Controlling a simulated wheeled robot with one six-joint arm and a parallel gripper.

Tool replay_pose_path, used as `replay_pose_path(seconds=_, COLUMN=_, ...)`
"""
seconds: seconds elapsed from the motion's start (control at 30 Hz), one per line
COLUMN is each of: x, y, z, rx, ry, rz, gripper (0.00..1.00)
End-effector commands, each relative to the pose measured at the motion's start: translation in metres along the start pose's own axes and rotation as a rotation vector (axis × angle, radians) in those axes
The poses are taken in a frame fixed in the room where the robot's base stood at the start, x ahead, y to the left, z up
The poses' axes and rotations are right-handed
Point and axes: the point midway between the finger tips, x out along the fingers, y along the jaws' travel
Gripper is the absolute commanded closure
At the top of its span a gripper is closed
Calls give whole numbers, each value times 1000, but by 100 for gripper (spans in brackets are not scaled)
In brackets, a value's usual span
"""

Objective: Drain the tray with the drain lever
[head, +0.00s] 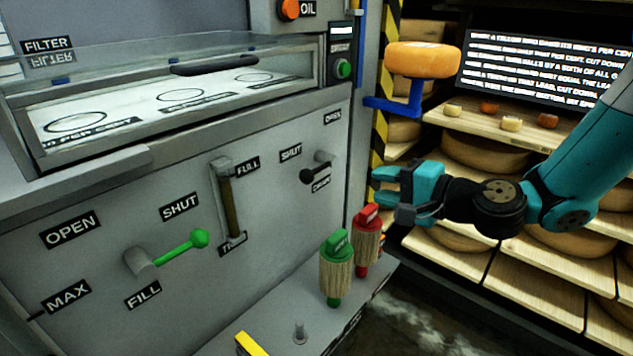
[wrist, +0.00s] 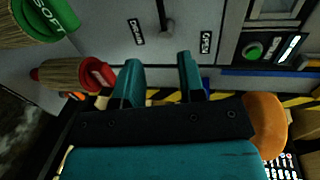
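The drain lever (head: 310,176) has a dark handle on a grey hub on the machine's front panel, beside a DRAIN label. Its handle points down-left from the hub, with SHUT at its upper left and OPEN above. In the wrist view, a lever (wrist: 167,26) shows at the top, beyond the fingertips. The tray (head: 178,97) on top of the machine has a clear cover and ringed marks; its liquid level cannot be told. My gripper (head: 378,184) is open and empty, right of the lever and apart from it. Its two fingers (wrist: 160,72) are spread in the wrist view.
A green fill lever (head: 198,239) and a FULL gauge (head: 229,200) are on the same panel. Green (head: 336,268) and red (head: 367,240) brushes stand on the ledge below. An orange cheese (head: 422,59) sits on a blue bracket above my gripper. Cheese shelves (head: 480,258) stand at right.

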Motion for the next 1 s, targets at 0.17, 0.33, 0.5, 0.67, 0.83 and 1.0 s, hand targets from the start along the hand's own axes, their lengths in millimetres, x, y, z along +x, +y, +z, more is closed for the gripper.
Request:
replay_pose_path(seconds=0.17, x=35, y=-3, z=3, rx=-6, ry=-8, rz=-1, gripper=64)
replay_pose_path(seconds=0.33, x=75, y=-3, z=3, rx=-7, ry=-8, rz=-1, gripper=64)
replay_pose_path(seconds=0.5, x=113, y=-2, z=3, rx=-7, ry=-6, rz=0, gripper=64)
replay_pose_path(seconds=0.67, x=142, y=-2, z=3, rx=-6, ry=-6, rz=0, gripper=64)
replay_pose_path(seconds=0.83, x=158, y=-1, z=3, rx=-5, ry=-5, rz=2, gripper=64)
replay_pose_path(seconds=1.0, x=163, y=-1, z=2, rx=-5, ry=-4, rz=2, gripper=64)
